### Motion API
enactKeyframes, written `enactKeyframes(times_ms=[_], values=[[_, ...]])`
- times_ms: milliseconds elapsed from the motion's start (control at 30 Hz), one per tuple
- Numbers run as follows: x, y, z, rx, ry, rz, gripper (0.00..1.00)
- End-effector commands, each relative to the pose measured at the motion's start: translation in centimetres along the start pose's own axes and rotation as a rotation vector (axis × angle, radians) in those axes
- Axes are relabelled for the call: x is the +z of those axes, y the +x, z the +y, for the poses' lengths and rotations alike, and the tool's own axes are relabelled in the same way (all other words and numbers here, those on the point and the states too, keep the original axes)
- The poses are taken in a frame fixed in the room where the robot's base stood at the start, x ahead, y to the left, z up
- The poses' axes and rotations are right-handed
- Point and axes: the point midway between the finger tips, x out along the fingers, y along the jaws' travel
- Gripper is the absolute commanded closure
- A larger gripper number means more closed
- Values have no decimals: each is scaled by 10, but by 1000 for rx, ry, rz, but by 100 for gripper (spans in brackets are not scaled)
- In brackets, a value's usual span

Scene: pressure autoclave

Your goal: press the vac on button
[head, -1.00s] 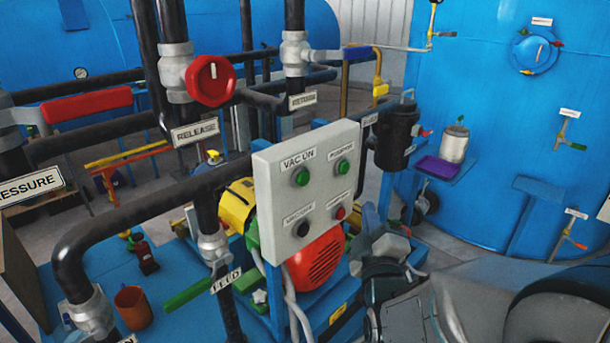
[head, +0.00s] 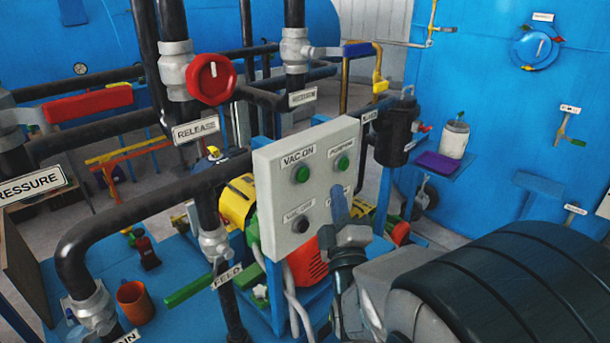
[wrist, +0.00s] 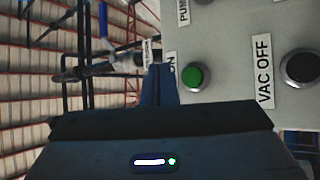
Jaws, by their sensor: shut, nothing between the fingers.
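The grey control panel (head: 265,190) faces me. Its green VAC ON button (head: 302,175) sits at the upper left under the VAC ON label (head: 297,157); the button also shows in the wrist view (wrist: 195,77). My gripper (head: 338,200) is shut and empty, in front of the panel's lower right part. It hides the lower right button and part of that button's label. In the wrist view the fingers (wrist: 160,75) overlap the VAC ON label, left of the green button. I cannot tell the gap to the panel.
Another green button (head: 343,164) is at the panel's upper right, and a black VAC OFF button (head: 300,224) at the lower left. Pipes with a red RELEASE valve (head: 211,79) stand left of the panel. A dark filter canister (head: 394,135) is just right of it.

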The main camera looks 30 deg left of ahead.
Motion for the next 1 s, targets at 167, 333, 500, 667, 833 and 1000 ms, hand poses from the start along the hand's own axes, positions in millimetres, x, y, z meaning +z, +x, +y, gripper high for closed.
enactKeyframes(times_ms=[167,333,500,667,833,1000], values=[[-14,18,-13,-1,-1,2,100],[-22,31,-23,0,2,0,100],[-27,37,-28,-1,0,0,100],[-28,38,-28,-1,0,-1,100],[-28,38,-28,-1,1,-1,100],[-28,38,-28,-1,1,-1,100]])
